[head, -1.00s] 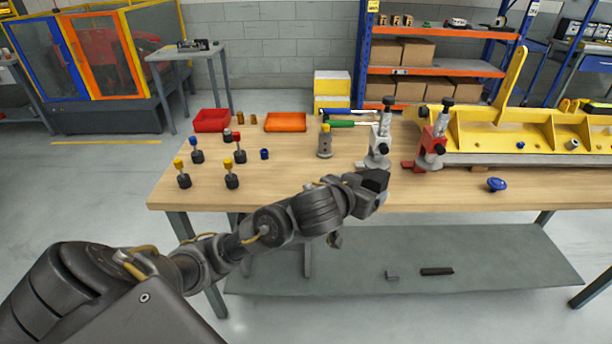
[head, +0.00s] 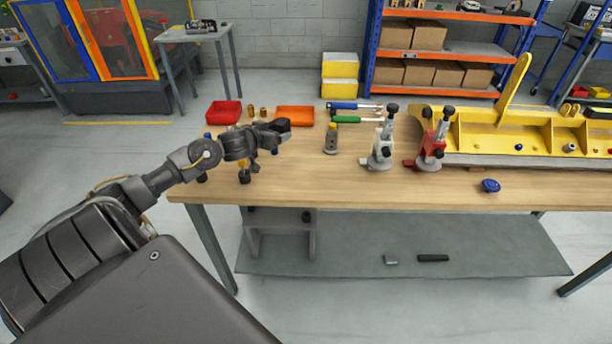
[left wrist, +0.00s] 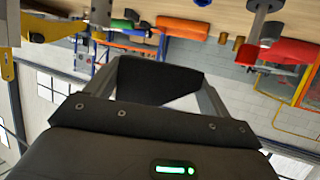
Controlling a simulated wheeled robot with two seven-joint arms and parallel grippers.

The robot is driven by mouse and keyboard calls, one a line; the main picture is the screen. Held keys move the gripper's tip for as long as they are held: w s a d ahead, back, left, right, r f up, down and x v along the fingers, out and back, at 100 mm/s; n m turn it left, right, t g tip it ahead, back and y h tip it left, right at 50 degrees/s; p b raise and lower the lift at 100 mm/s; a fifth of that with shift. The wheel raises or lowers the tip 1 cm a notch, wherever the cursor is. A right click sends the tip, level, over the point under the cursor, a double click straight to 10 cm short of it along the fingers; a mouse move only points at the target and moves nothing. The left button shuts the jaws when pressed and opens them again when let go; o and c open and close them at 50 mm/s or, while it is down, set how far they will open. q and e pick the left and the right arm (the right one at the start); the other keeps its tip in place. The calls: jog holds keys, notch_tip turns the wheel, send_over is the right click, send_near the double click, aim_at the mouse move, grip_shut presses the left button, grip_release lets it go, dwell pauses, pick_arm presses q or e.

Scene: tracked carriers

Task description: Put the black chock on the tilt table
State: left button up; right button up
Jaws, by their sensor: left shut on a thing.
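My left gripper (head: 272,132) is above the left part of the wooden bench, in front of the orange tray. It is shut on a black block, which I take for the black chock (left wrist: 155,82). The chock sits between the two grey fingers in the left wrist view and shows as a dark shape at the arm's end in the head view. I cannot tell for sure which thing is the tilt table. A small grey side table (head: 187,36) at the back left carries a dark metal device (head: 201,26). My right gripper is not in view.
The bench (head: 330,190) holds a red tray (head: 223,113), an orange tray (head: 296,116), a grey clamp (head: 383,145), a red clamp (head: 432,145) and a yellow frame (head: 540,132). My arm partly hides several small knobbed pins. The bench's front middle is clear.

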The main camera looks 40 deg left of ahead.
pick_arm(q)
jog(key=w+d+f+p, duration=0.1)
jog(key=w+d+f, duration=0.25)
jog(key=d, duration=0.55)
send_over(312, 181)
notch_tip(312, 181, down, 6)
jog(key=shift+a+r+p, duration=0.1)
jog(key=shift+a+p, duration=0.05)
jog(key=shift+p, duration=0.15)
jog(key=f, duration=0.2)
jog(key=f+p, duration=0.1)
jog(key=shift+w+d, duration=0.1)
jog(key=shift+d, duration=0.15)
jog(key=shift+f, duration=0.35)
jog(key=shift+f, duration=0.1)
jog(key=o, duration=1.1)
